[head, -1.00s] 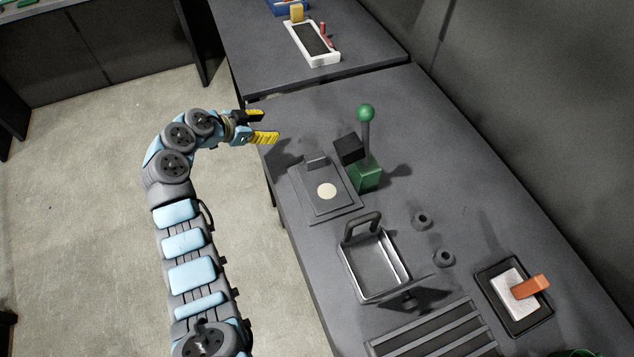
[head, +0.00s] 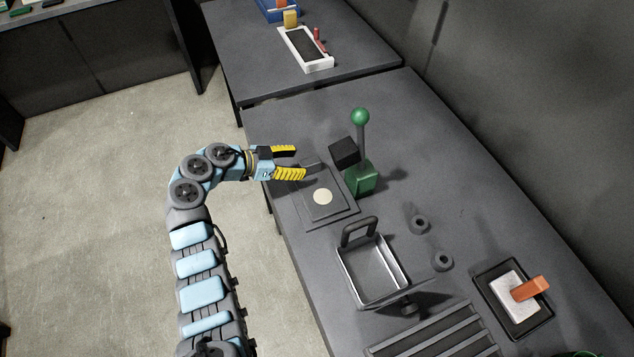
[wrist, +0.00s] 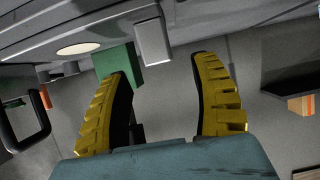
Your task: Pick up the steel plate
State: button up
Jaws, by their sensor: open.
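A flat dark grey plate, which I take as the steel plate (head: 341,205), lies on the bench beside a green lever press (head: 362,181). A pale round disc (head: 323,197) is on it, and a small grey upright block (head: 311,162) stands at its far edge. My gripper (head: 300,162) is open and empty, with its yellow fingers close to that block in the head view. In the wrist view, the grey block (wrist: 153,42) shows beyond and between the open fingers (wrist: 163,70), apart from them. The fingers partly cover the plate's far left corner in the head view.
A metal tray with a handle (head: 347,268), two dark rings, a slatted rack (head: 430,336) and a black tray with an orange-handled block (head: 530,289) stand nearer on the bench. A white frame (head: 323,66) sits on the far bench. The press lever stands tall right of the plate.

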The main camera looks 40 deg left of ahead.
aim_at(318, 162)
jog(key=shift+p+x, duration=0.4)
jog(key=shift+x, duration=3.4)
jog(key=shift+f, duration=0.1)
jog(key=shift+c, duration=0.3)
grip_shut()
